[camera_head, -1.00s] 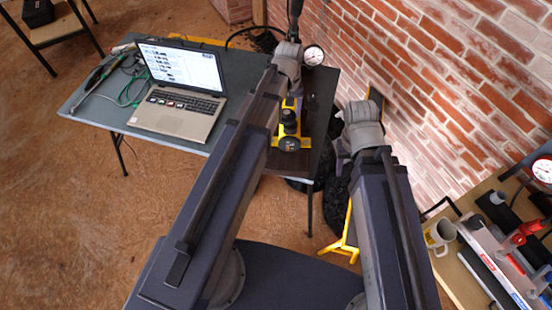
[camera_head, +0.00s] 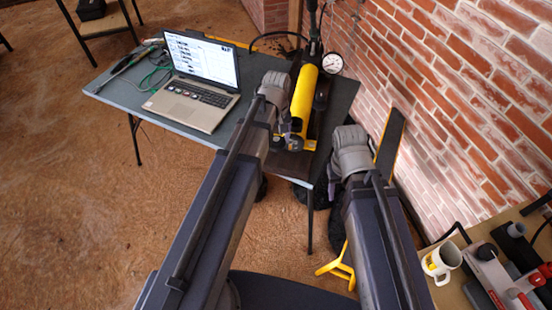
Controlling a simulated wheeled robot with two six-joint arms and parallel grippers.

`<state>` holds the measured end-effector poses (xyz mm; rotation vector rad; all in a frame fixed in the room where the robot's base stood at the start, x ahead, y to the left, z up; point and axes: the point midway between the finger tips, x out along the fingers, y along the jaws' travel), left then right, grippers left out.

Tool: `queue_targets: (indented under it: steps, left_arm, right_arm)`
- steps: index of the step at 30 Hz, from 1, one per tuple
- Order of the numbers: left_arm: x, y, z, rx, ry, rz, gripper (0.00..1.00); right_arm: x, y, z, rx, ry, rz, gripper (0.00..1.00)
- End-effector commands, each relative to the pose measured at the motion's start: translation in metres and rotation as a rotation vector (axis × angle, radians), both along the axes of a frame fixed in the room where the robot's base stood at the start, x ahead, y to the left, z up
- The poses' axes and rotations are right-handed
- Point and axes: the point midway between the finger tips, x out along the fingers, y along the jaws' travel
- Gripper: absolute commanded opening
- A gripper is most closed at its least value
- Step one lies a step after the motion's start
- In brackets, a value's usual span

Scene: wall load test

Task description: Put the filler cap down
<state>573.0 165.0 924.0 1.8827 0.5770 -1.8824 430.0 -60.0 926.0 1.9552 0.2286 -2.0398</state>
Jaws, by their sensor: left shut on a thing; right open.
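The yellow hand pump (camera_head: 303,98) lies on the dark right part of the table, with a round dark fitting (camera_head: 295,143) at its near end. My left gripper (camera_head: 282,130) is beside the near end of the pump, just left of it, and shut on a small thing. The filler cap is too small and too covered to make out clearly in the grip. My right gripper (camera_head: 336,172) is open, right of the table's edge, and its fingers are mostly hidden by its wrist.
An open laptop (camera_head: 190,100) and green cables (camera_head: 147,78) lie on the table (camera_head: 160,120). A pressure gauge (camera_head: 332,63) stands behind the pump, near the brick wall (camera_head: 450,90). A mug (camera_head: 441,262) and tools stand on a bench at lower right. A yellow stand (camera_head: 338,268) is on the floor.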

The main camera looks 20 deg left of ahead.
Motion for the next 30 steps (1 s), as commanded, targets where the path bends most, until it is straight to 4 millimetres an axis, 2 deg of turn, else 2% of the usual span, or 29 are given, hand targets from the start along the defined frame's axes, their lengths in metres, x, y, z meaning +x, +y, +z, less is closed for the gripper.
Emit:
queue_targets:
  steps: [1,6,14,24,30]
  left_arm:
    - [0.000,0.000,-0.017,0.000,0.000,0.000,0.21]
    - [0.000,0.000,-0.041,0.000,0.000,-0.001,0.21]
    - [0.000,0.000,-0.044,0.000,0.000,-0.001,0.21]
    - [0.000,0.000,-0.080,0.000,0.000,-0.001,0.21]
    - [0.000,0.000,-0.080,0.000,0.000,-0.001,0.21]
  right_arm:
    - [0.000,0.000,-0.016,0.000,0.000,0.000,0.50]
    - [0.000,0.000,-0.041,0.000,0.000,0.000,0.50]
    - [0.000,0.000,-0.044,0.000,0.000,0.000,0.50]
    - [0.000,0.000,-0.080,0.000,0.000,0.000,0.50]
    - [0.000,0.000,-0.080,0.000,0.000,0.000,0.50]
